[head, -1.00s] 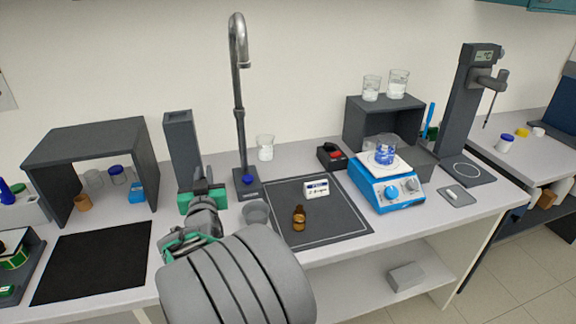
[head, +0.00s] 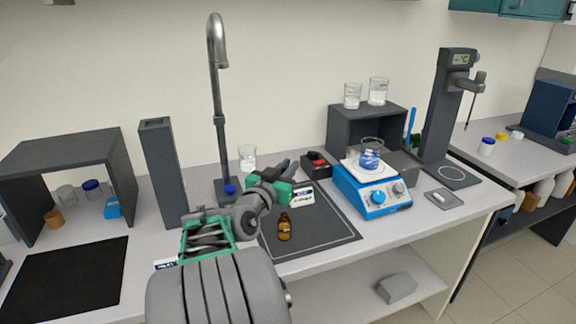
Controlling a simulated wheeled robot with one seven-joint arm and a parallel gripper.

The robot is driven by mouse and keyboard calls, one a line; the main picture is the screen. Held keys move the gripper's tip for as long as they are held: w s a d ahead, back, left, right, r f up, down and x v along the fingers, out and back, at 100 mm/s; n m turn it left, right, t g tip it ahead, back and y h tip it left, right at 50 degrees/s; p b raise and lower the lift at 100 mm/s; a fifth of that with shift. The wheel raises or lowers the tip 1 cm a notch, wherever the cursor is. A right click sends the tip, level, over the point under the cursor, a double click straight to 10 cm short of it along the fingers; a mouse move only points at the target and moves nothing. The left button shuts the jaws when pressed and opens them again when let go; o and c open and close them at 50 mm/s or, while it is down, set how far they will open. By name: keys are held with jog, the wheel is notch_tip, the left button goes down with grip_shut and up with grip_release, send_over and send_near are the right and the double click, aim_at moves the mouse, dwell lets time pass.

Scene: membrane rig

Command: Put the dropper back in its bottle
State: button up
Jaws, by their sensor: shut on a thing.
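The brown glass bottle (head: 284,229) stands upright on the dark mat (head: 330,227), right of the sink tap. My gripper (head: 290,177) is above and just behind the bottle in the picture, apart from it, with my arm reaching in from the lower left. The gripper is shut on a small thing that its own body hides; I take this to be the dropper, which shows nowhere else. I cannot make out the dropper's tip or its tilt.
A white label card (head: 302,197) stands behind the bottle, partly covered by my gripper. A blue stirrer hotplate (head: 372,194) with a beaker stands to the right. The tall tap (head: 219,110) rises at the left. The mat's front right is clear.

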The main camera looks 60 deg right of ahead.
notch_tip(320, 180, down, 9)
jog(key=b, duration=0.8)
jog(key=shift+f, duration=0.15)
jog(key=shift+f, duration=0.15)
dwell(0.5)
jog(key=o, duration=0.7)
jog(key=a+b, duration=0.1)
jog(key=a, duration=0.6)
jog(key=shift+a+b, duration=0.3)
jog(key=shift+a, duration=0.1)
